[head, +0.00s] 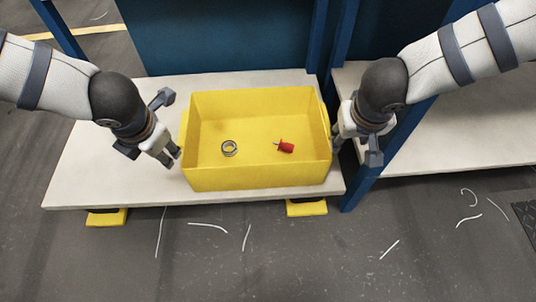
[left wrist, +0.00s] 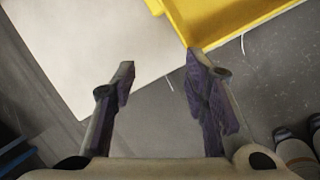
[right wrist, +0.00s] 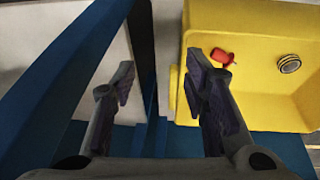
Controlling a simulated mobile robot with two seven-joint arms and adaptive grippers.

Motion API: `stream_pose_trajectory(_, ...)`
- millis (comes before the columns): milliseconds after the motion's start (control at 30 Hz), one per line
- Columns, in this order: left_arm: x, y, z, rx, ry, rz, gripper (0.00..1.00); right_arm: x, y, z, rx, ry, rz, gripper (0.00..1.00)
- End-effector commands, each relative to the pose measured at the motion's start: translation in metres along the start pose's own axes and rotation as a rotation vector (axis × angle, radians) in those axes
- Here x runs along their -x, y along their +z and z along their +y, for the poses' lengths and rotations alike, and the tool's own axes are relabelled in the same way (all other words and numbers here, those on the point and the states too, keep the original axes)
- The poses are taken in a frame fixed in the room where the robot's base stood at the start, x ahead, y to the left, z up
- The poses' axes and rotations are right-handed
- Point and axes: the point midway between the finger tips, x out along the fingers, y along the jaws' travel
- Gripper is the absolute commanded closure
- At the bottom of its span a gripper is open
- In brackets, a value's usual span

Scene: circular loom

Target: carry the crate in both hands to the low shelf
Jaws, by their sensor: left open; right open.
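The yellow crate (head: 258,178) stands upright on a pale low shelf board (head: 90,170). A metal ring (head: 229,148) and a red spool-like part (head: 285,147) lie in it. My left gripper (head: 174,156) is open just left of the crate's left wall. In the left wrist view the crate's edge (left wrist: 230,22) lies beyond the open fingers (left wrist: 160,65). My right gripper (head: 338,145) is open close to the crate's right wall. In the right wrist view the crate (right wrist: 250,110) is to the right, and one finger (right wrist: 160,60) overlaps its edge; contact cannot be told.
A blue upright post (head: 372,178) stands right of the crate, close to my right gripper. Another pale shelf (head: 460,130) lies beyond it. Yellow feet (head: 306,208) sit under the board. Thread scraps (head: 208,226) lie on the otherwise clear grey floor in front.

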Motion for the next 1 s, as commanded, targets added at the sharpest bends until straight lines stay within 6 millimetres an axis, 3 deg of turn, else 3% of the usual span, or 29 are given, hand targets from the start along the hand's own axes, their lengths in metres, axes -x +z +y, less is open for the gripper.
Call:
stream_pose_trajectory(33,-0.031,0.019,0.006,0.173,-0.018,-0.019,0.59,-0.031,-0.020,-0.006,-0.014,-0.026,0.009,0.59)
stream_pose_trajectory(100,-0.026,0.046,0.020,0.377,-0.044,-0.058,0.59,-0.026,-0.050,-0.010,-0.018,-0.064,0.036,0.59)
stream_pose_trajectory(233,-0.009,0.073,0.035,0.578,-0.082,-0.103,0.59,-0.009,-0.080,-0.013,-0.014,-0.109,0.072,0.59)
stream_pose_trajectory(400,0.001,0.078,0.037,0.610,-0.090,-0.112,0.59,0.002,-0.086,-0.014,-0.009,-0.118,0.081,0.59)
stream_pose_trajectory(600,-0.003,0.078,0.036,0.604,-0.089,-0.109,0.59,-0.003,-0.085,-0.014,-0.007,-0.116,0.078,0.59)
stream_pose_trajectory(767,-0.026,0.081,0.036,0.599,-0.083,-0.110,0.59,-0.026,-0.087,-0.016,-0.003,-0.111,0.079,0.59)
stream_pose_trajectory(1000,-0.075,0.086,0.032,0.601,-0.088,-0.108,0.59,-0.075,-0.090,-0.022,-0.006,-0.115,0.077,0.59)
